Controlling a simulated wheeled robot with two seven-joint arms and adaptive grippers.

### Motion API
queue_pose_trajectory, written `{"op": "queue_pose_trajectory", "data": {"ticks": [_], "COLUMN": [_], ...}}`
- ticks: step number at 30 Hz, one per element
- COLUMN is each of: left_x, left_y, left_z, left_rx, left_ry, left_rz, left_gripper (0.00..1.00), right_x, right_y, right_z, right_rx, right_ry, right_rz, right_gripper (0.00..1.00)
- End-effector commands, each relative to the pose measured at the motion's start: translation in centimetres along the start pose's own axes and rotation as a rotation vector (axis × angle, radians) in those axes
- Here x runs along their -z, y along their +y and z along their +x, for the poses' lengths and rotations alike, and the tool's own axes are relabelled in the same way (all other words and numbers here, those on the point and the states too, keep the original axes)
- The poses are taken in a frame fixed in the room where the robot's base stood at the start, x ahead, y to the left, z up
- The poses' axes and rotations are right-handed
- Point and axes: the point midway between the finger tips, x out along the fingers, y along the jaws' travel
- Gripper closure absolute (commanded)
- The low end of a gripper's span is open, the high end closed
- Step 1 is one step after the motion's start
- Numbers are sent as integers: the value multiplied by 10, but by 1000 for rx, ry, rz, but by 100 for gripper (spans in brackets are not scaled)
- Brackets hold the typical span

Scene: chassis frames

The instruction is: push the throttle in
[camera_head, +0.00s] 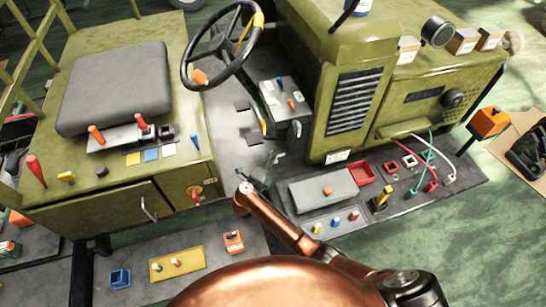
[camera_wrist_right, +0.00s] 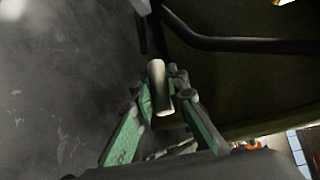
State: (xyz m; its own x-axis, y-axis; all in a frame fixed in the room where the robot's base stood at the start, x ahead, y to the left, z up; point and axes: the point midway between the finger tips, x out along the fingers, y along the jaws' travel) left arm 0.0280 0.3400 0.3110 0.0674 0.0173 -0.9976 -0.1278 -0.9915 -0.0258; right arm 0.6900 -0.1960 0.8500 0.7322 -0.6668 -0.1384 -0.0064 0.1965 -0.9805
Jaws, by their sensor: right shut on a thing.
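My right gripper (camera_head: 262,172) is low in the gap between the seat box and the engine hood, at the end of my copper-coloured arm. The right wrist view shows its green-sided fingers on either side of a pale, rounded handle (camera_wrist_right: 158,80), and the gripper is shut on it. No label shows that this handle is the throttle. Its lower end is hidden between the fingers, and the head view shows it too small to tell how far in it is. My left gripper is not in view.
The steering wheel (camera_head: 222,45) and a small lever console (camera_head: 283,98) stand beyond the gripper. The seat box (camera_head: 95,200) is to the left. A grey box (camera_head: 322,190) and small parts lie to the right. A dark bar (camera_wrist_right: 250,45) crosses the wrist view.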

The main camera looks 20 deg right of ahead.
Motion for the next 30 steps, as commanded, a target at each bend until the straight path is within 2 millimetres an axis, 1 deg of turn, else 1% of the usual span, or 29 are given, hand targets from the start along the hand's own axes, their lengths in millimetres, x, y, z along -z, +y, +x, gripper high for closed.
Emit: {"op": "queue_pose_trajectory", "data": {"ticks": [1,3,6,9,13,19,20,27,30], "left_x": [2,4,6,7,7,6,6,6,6], "left_y": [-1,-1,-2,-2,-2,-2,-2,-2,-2], "left_z": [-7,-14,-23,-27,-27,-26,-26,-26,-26], "left_rx": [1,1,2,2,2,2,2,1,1], "left_ry": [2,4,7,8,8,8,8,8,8], "left_rz": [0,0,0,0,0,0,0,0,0], "left_gripper": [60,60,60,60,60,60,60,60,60], "right_x": [8,16,30,39,43,44,44,42,42], "right_y": [-4,-7,-11,-13,-12,-12,-12,-12,-12], "right_z": [6,14,28,37,42,42,42,41,41], "right_rx": [-3,-3,-1,0,1,3,3,2,2], "right_ry": [5,7,7,6,5,6,7,5,4], "right_rz": [-1,-1,-3,-3,-3,-4,-4,-3,-3], "right_gripper": [100,100,100,100,100,100,86,70,68]}}
